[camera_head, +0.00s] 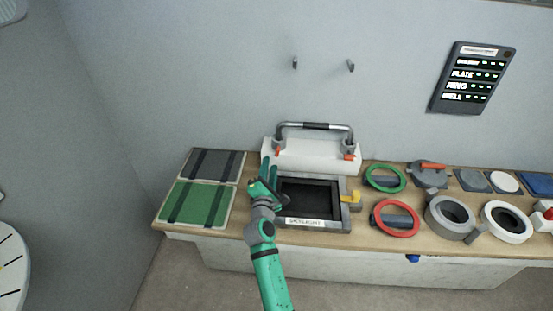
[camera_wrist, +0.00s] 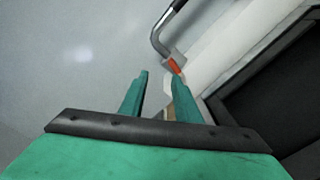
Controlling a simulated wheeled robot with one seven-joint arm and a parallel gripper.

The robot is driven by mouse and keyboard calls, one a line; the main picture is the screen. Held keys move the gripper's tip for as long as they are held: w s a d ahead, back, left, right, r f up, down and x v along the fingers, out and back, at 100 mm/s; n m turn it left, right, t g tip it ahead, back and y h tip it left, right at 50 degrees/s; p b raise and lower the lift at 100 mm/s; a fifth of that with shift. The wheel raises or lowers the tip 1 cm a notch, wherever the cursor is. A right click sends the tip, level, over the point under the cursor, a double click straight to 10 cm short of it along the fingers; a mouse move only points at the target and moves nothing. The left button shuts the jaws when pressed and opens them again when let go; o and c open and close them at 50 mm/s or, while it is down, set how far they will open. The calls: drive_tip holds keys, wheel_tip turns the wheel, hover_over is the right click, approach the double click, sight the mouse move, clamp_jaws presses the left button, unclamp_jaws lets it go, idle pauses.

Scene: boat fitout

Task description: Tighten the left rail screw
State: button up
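The grey rail (camera_head: 314,127) with a dark grip stands on a white block at the back of the bench. The left rail screw (camera_head: 277,152) is a small orange-red piece at the rail's left foot; it also shows in the wrist view (camera_wrist: 175,66). A similar right screw (camera_head: 349,157) sits at the right foot. My gripper (camera_head: 268,170) is just in front and to the left of the left screw. In the wrist view my gripper (camera_wrist: 157,75) has its fingers apart with nothing between them. The screw appears just beyond the right fingertip; whether they touch is unclear.
A dark-framed hatch labelled SKYLIGHT (camera_head: 310,197) with a yellow latch (camera_head: 351,197) lies right of my gripper. A green panel (camera_head: 198,204) and grey panel (camera_head: 213,164) lie left. Green (camera_head: 404,181) and red (camera_head: 417,220) rings and other round parts fill the right side.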

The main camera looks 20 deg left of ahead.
sight(277, 155)
drive_tip(key=f+n, duration=0.1)
drive_tip(key=n, duration=0.2)
drive_tip(key=d+f+n, duration=0.1)
drive_tip(key=n, duration=0.2)
drive_tip(key=d+f+n, duration=0.1)
drive_tip(key=n, duration=0.2)
drive_tip(key=shift+s, duration=0.4)
drive_tip(key=shift+x, duration=5.4)
drive_tip(key=shift+f, duration=0.1)
clamp_jaws()
